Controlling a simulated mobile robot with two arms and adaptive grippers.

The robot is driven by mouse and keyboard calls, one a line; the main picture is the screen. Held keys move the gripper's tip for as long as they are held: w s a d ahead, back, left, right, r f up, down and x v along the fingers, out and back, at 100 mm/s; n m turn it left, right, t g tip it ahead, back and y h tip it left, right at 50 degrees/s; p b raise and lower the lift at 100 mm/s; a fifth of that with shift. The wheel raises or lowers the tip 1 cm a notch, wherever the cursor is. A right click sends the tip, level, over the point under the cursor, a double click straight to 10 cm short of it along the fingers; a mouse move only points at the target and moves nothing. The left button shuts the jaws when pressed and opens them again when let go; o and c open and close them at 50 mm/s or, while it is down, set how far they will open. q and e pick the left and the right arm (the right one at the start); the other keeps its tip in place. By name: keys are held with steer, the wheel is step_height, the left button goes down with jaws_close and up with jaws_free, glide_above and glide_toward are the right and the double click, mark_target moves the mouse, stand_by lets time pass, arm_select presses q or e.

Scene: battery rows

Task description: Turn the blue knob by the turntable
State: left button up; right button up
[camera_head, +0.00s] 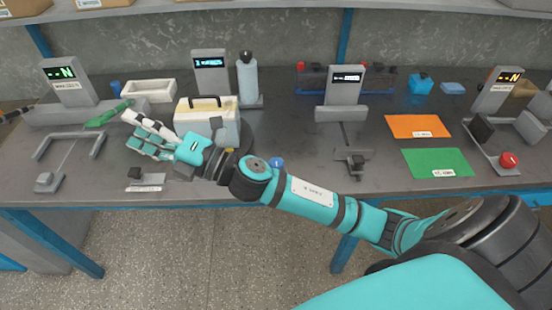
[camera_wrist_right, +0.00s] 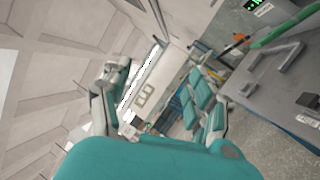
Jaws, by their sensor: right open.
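The blue knob (camera_head: 277,162) shows as a small round piece just above my right arm's wrist joint, near the front of the bench. Its lower part is hidden by the arm. The dark turntable (camera_head: 245,140) lies left of it, mostly hidden by a cream box with a handle (camera_head: 207,118) and by my arm. My right gripper (camera_head: 140,132) is open and empty, left of the cream box and well left of the knob, fingers pointing left. The right wrist view shows its spread fingers (camera_wrist_right: 160,105) with nothing between them; no knob is seen there. My left gripper is not in view.
A white tray (camera_head: 148,90), a grey-blue bottle (camera_head: 247,80) and display stands (camera_head: 343,90) line the back. Orange (camera_head: 418,126) and green (camera_head: 436,162) mats and a red button (camera_head: 509,160) are at right.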

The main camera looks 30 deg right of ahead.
steer(key=s+a+r+n+g+y, duration=0.15)
steer(key=a+n+g+y, duration=0.35)
steer(key=n, duration=0.5)
steer(key=n+g+h, duration=1.1)
steer(key=n+h, duration=0.5)
steer(key=h, duration=0.4)
glide_toward(276, 162)
steer(key=f+p, duration=0.1)
steer(key=f, duration=0.3)
steer(key=f+p, duration=0.1)
steer(key=f, duration=0.4)
steer(key=shift+w+d+p, duration=0.2)
steer(key=shift+p, duration=0.2)
